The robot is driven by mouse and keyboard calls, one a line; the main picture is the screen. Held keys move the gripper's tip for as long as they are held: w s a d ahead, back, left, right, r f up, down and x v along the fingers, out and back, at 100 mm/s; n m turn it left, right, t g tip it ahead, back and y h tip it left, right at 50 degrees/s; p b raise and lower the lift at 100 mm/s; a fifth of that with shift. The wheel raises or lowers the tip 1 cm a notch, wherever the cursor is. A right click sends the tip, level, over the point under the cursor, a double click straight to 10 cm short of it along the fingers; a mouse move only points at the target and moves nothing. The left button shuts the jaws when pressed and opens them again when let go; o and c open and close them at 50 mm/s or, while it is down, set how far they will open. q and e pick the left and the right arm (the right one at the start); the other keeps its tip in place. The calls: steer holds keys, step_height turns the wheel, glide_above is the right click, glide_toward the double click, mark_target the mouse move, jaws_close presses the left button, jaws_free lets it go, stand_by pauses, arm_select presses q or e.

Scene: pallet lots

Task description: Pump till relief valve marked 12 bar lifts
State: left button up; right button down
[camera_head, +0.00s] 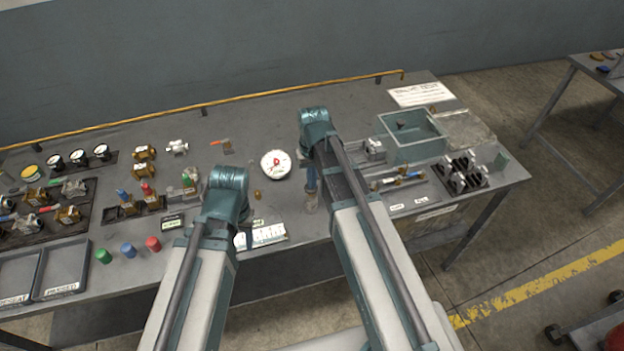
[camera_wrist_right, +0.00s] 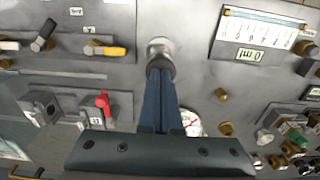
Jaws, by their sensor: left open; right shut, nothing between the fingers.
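A round white gauge (camera_head: 275,165) with a red mark stands mid-bench; it also shows in the right wrist view (camera_wrist_right: 191,122). A silver round-topped fitting (camera_head: 311,204) stands in front of it, also in the right wrist view (camera_wrist_right: 158,48). My right gripper (camera_head: 311,184) points down at this fitting; its blue fingers (camera_wrist_right: 161,74) are shut and empty, with tips at or just above its top. I cannot tell whether they touch. My left gripper (camera_head: 228,200) is open over the bench left of the gauge, its fingers mostly hidden by my wrist. No 12 bar marking is readable.
A white scale card (camera_head: 265,236) lies at the front edge. Several brass and coloured-handle valves (camera_head: 140,198) fill the left side. A teal open box (camera_head: 412,138) and a black rack (camera_head: 462,172) stand right. The bench's back middle is clear.

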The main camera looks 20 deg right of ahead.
step_height(320, 180, up, 14)
steer(key=p, duration=1.3)
steer(key=shift+d+f, duration=0.1)
stand_by(0.4)
steer(key=r+p, duration=0.1)
steer(key=p, duration=0.1)
steer(key=r+p, duration=0.1)
steer(key=r, duration=0.1)
steer(key=shift+a+r+p, duration=0.2)
steer(key=shift+a+p, duration=0.15)
steer(key=shift+f, duration=0.1)
step_height(320, 180, down, 14)
steer(key=b, duration=1.4)
steer(key=shift+w+d, duration=0.1)
